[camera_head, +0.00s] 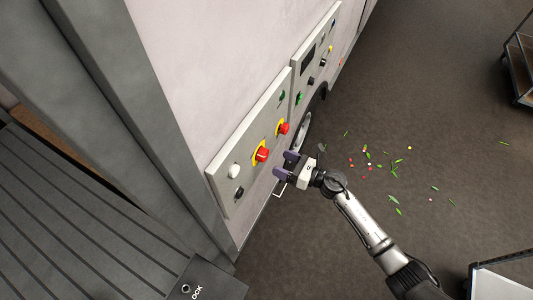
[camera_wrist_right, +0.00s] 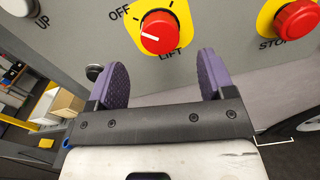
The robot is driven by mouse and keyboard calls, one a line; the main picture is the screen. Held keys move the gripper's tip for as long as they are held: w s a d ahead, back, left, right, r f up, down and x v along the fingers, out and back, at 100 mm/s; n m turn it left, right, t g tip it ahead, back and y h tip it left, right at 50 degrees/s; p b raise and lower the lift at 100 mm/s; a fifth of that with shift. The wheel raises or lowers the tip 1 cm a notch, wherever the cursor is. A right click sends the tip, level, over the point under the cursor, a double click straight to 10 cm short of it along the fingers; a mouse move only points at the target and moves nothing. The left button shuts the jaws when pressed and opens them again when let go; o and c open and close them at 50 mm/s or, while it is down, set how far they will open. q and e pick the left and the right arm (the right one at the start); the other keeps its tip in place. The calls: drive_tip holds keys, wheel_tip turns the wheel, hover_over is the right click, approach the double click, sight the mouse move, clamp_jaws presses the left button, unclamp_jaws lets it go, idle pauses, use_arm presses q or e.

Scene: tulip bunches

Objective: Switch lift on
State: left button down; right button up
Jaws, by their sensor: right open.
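The lift switch is a red rotary knob (camera_wrist_right: 158,32) on a yellow plate, with "OFF" at its upper left and "LIFT" below. Its white mark points left, toward the OFF side. It also shows in the head view (camera_head: 262,155) on the grey control panel (camera_head: 221,178). My right gripper (camera_head: 286,165) is open and empty, its purple fingers toward the panel. In the right wrist view the fingers (camera_wrist_right: 161,80) stand below and either side of the knob, apart from it. My left gripper is not in view.
A red stop button (camera_wrist_right: 296,19) on yellow sits right of the knob. A white UP button (camera_wrist_right: 18,7) and a dark round button (camera_wrist_right: 94,73) are at left. A second panel (camera_head: 312,50) is farther along the wall. Petals and leaves (camera_head: 368,158) litter the floor.

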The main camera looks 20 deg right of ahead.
sight(266, 156)
drive_tip(key=x, duration=0.6)
drive_tip(key=shift+w+a+p, duration=0.15)
drive_tip(key=shift+p, duration=0.25)
drive_tip(key=c, duration=0.9)
